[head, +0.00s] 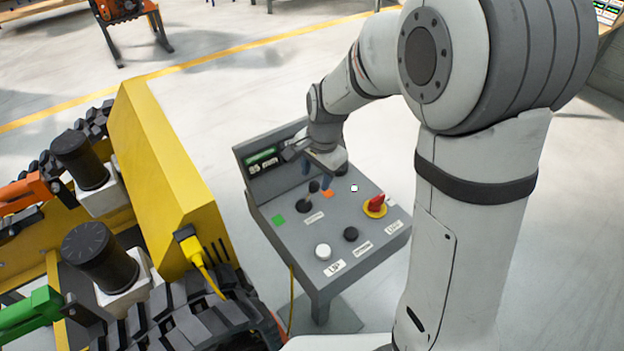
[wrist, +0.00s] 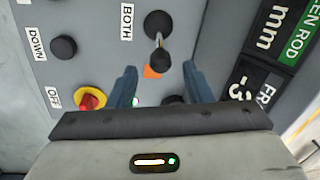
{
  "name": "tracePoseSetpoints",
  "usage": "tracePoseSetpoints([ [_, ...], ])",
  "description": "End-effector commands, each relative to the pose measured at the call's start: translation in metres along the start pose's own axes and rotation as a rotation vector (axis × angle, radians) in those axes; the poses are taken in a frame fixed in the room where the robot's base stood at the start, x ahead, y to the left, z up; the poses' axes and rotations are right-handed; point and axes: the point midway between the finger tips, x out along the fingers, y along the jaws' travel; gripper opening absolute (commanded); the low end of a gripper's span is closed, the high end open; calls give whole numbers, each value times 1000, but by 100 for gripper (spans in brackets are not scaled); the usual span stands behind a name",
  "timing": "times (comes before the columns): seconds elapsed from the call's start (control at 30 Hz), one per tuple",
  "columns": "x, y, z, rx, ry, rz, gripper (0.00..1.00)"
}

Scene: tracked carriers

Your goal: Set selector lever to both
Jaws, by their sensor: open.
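The selector lever (head: 304,206) stands on the sloped grey control panel (head: 290,236), with a dark round base and a black knob. In the wrist view, the lever (wrist: 159,50) leans from its base toward an orange square (wrist: 151,72). A "BOTH" label (wrist: 127,22) lies beside the base. My gripper (head: 318,186) is open above the panel, close to the lever. In the wrist view, the blue fingers of my gripper (wrist: 160,76) stand apart, with the knob just beyond and between their tips. I cannot tell whether they touch it. A dark round part (wrist: 172,100) is partly hidden by my gripper.
A red emergency knob (head: 376,203) on a yellow base is at the panel's right. A black button (head: 350,234) and a white button (head: 323,251) are near its front. A display (head: 262,160) stands behind. Yellow tracked machinery (head: 160,170) is close on the left.

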Motion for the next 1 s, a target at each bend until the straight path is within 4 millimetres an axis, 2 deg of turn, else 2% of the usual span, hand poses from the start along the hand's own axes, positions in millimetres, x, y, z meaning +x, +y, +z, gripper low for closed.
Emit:
tracePoseSetpoints([
  [0.1,18,0,0,0,-1,2,45],
  [0.23,31,0,0,-1,0,1,45],
  [0.57,36,0,0,-1,1,0,45],
  [1.0,36,1,0,-1,1,0,11],
])
